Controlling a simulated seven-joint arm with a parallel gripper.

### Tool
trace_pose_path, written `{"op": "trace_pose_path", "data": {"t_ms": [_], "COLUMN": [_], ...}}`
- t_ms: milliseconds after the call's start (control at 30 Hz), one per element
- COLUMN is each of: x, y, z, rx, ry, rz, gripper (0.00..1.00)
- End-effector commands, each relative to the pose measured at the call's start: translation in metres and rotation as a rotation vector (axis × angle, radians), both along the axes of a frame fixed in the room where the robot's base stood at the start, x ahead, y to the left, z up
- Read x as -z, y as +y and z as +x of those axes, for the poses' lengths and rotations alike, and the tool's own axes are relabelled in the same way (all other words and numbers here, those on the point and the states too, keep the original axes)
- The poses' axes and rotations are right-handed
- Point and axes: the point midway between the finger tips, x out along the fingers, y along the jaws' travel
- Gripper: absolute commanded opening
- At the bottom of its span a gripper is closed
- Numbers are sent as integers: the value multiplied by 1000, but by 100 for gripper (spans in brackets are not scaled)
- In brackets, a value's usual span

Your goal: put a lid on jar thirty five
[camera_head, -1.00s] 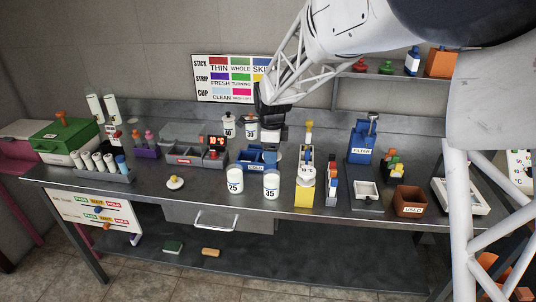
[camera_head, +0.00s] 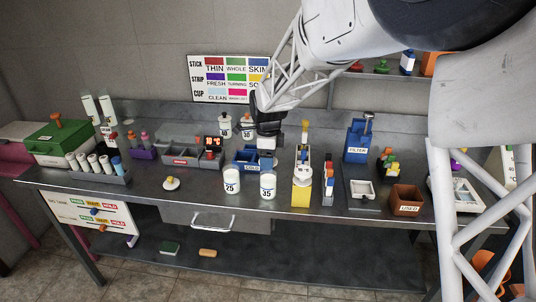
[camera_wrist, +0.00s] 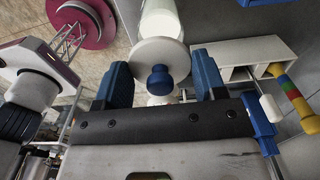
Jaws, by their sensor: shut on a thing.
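Jar thirty-five (camera_head: 268,187) is a white jar with a "35" label. It stands upright near the front of the bench, to the right of jar 25 (camera_head: 231,181). My gripper (camera_head: 267,158) is above and slightly behind jar thirty-five in the head view. In the wrist view, a white round lid with a blue knob (camera_wrist: 158,78) sits between my blue fingers, and my gripper is shut on it. A white cylinder (camera_wrist: 160,20) shows just beyond the lid; I cannot tell which jar it is. The lid is apart from jar thirty-five in the head view.
A lid with a yellow knob (camera_head: 171,183) lies on the bench at left. A blue bin (camera_head: 246,160) stands behind the jars. A yellow stand (camera_head: 301,192) is close on the right. Two jars (camera_head: 225,125) stand farther back.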

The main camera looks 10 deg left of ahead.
Motion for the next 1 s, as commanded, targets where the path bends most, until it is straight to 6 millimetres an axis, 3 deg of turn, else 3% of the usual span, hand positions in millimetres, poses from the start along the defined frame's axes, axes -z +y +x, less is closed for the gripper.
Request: {"op": "trace_pose_path", "data": {"t_ms": [1000], "x": [41], "y": [0], "z": [0], "rx": [0], "ry": [0], "rz": [0], "gripper": [42]}}
